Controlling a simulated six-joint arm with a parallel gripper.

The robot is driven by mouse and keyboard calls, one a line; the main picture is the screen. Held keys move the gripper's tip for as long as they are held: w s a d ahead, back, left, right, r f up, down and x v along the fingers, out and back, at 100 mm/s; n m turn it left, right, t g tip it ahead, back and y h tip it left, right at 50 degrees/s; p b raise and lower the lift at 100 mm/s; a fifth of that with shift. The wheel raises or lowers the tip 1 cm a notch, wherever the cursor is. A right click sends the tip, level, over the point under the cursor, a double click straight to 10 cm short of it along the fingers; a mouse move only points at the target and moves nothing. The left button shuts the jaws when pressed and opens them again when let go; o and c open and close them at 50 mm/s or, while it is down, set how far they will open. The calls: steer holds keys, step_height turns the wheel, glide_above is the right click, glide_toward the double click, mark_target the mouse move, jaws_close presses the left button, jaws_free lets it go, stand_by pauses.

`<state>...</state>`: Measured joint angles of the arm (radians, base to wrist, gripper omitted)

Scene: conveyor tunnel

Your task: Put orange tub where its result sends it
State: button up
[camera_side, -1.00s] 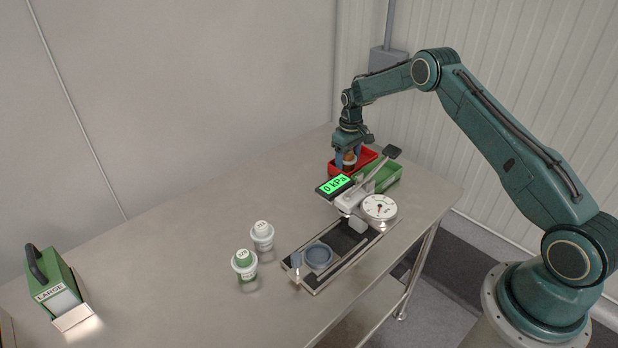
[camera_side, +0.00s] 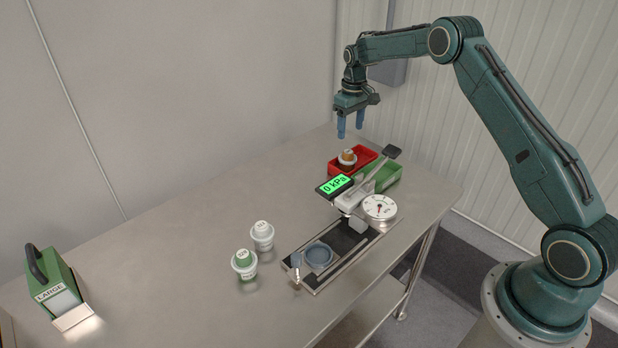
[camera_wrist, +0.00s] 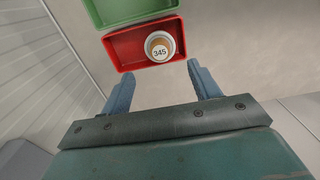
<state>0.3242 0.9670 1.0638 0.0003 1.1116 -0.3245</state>
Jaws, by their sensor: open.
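The orange tub (camera_side: 347,157) stands upright in the red tray (camera_side: 366,153) at the far end of the table. In the wrist view the tub (camera_wrist: 160,47) has a white rim and the number 345 on top, and sits toward the right side of the red tray (camera_wrist: 122,47). My gripper (camera_side: 350,137) is open and empty, raised above the tray and apart from the tub. Its two blue fingers also show in the wrist view (camera_wrist: 160,82). The green tray (camera_side: 389,178) is beside the red one. The tester (camera_side: 352,197) has a green display reading 0 kPa.
A green-lidded tub (camera_side: 244,264) and a pale-lidded tub (camera_side: 262,235) stand on the table left of the tester. A green LARGE box (camera_side: 56,284) stands far left. The table's middle is clear.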

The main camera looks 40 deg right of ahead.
steer(key=shift+r, duration=0.25)
stand_by(0.4)
steer(key=s+a+r+t, duration=0.1)
steer(key=s+a+r, duration=0.6)
steer(key=r, duration=0.4)
steer(key=s+a+r+t, duration=0.2)
steer(key=s+a+r, duration=0.3)
steer(key=s+r, duration=0.5)
steer(key=s+a+t, duration=0.1)
steer(key=s+a, duration=0.2)
steer(key=s, duration=0.8)
steer(key=s+a+t, duration=0.1)
steer(key=s+a, duration=0.3)
steer(key=s, duration=0.8)
steer(key=shift+a+t, duration=0.25)
steer(key=shift+t, duration=0.05)
steer(key=shift+f, duration=0.1)
